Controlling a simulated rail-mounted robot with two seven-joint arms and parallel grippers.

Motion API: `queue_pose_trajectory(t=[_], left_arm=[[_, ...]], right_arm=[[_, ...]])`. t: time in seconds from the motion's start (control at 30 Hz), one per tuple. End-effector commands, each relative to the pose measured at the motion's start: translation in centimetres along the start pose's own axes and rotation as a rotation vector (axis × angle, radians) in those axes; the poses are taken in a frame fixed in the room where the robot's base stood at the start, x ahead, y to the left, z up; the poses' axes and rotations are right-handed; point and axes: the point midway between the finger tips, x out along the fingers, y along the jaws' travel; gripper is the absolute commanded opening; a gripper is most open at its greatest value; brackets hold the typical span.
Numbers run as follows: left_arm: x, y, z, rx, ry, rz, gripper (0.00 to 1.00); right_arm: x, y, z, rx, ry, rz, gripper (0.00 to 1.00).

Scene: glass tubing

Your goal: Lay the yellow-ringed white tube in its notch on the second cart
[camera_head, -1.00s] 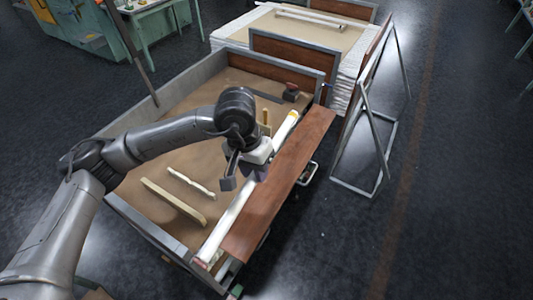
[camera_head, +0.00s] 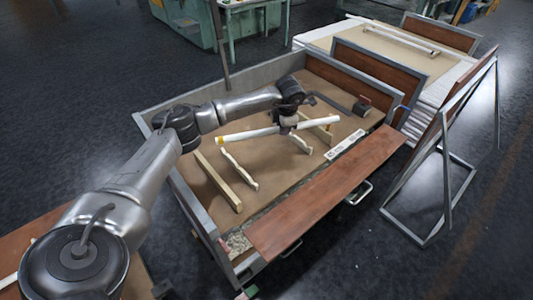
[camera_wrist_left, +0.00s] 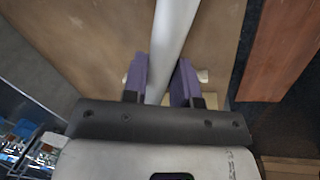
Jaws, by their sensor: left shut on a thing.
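The white tube (camera_head: 258,132) runs crosswise over the near cart (camera_head: 232,104). A yellow ring (camera_head: 221,140) shows near its left end. My left gripper (camera_head: 288,124) is shut on the tube right of its middle. In the left wrist view the tube (camera_wrist_left: 173,38) passes between my two purple fingers (camera_wrist_left: 161,75). The tube appears to be above the wooden strips (camera_head: 238,168) in the cart; the gap's height is unclear. I cannot tell which cart is the second one, and I make out no notch. My right gripper is not in view.
A reddish-brown board (camera_head: 325,195) lies along the near cart's right edge, beside a white label strip (camera_head: 345,145). Another cart (camera_head: 392,58) stands behind. A metal frame (camera_head: 446,160) stands right.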

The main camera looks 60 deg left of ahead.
Motion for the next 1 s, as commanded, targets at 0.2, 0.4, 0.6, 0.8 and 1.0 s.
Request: queue_pose_trajectory(t=[0.2,0.4,0.6,0.8,1.0], left_arm=[[2.5,3.9,-2.9,-0.325,0.065,-0.002,0.02],[4.1,4.6,-3.8,-0.414,0.083,-0.003,0.02],[6.9,4.0,-3.8,-0.417,0.084,-0.004,0.02],[8.4,3.8,-3.8,-0.416,0.082,-0.003,0.02],[10.8,3.2,-3.8,-0.414,0.084,-0.003,0.02]], right_arm=[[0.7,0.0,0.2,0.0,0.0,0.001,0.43],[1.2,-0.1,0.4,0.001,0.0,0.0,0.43],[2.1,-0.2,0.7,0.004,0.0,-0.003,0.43],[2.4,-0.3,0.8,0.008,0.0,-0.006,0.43],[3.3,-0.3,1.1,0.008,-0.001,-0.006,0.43]])
